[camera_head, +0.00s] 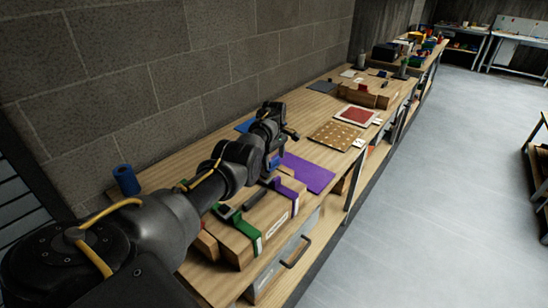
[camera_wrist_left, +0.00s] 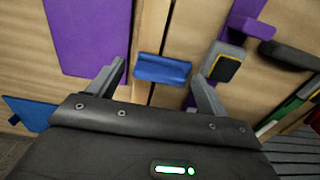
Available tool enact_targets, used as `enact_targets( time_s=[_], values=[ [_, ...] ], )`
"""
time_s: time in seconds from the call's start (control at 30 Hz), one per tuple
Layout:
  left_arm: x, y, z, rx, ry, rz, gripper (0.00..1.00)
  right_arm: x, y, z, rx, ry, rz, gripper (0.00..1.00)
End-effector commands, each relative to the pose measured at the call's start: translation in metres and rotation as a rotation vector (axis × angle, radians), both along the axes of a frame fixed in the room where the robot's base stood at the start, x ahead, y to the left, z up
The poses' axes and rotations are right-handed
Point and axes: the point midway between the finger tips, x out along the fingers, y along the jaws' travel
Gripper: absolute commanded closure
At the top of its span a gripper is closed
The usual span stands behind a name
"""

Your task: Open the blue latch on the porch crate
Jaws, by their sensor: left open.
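The wooden crate (camera_head: 266,222) stands on the near part of the bench, with a white label on its front that is too small to read. Green (camera_head: 247,229) and purple (camera_head: 291,190) straps cross it. The blue latch (camera_wrist_left: 163,69) is a short blue bar on the wood in the left wrist view. My left gripper (camera_wrist_left: 165,64) is open, with its fingers on either side of the latch and apart from it. In the head view my left arm (camera_head: 230,165) reaches over the crate and hides part of it. My right gripper is not in view.
A purple mat (camera_head: 308,172) lies beside the crate. A blue cylinder (camera_head: 126,180) stands by the wall. A dotted board (camera_head: 335,135) and a red panel (camera_head: 357,115) lie farther along. A grey latch (camera_wrist_left: 222,66) sits right of the blue one.

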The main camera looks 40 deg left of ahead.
Motion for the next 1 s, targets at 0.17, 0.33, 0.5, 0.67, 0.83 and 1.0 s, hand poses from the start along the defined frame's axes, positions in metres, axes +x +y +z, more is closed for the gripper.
enact_targets(
  time_s=[0.17,0.33,0.5,0.67,0.83,1.0],
  values=[
    [0.0001,0.0002,0.0004,0.0,-0.001,0.0,0.23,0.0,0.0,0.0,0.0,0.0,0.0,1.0],
    [0.0001,0.0003,0.0005,0.0,-0.001,0.0,0.45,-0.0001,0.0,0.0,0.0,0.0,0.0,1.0],
    [0.0001,0.0003,0.0006,0.0,-0.001,0.0,0.67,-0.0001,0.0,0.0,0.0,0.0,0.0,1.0],
    [0.0001,0.0005,0.0006,0.0,-0.001,-0.008,0.67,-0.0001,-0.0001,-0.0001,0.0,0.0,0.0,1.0],
    [0.0003,0.0014,0.0008,0.0,-0.001,-0.053,0.67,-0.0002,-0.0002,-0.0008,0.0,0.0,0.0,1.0],
    [0.0007,0.0035,0.0007,0.0,-0.002,-0.154,0.67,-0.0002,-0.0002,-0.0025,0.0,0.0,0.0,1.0]
  ],
)
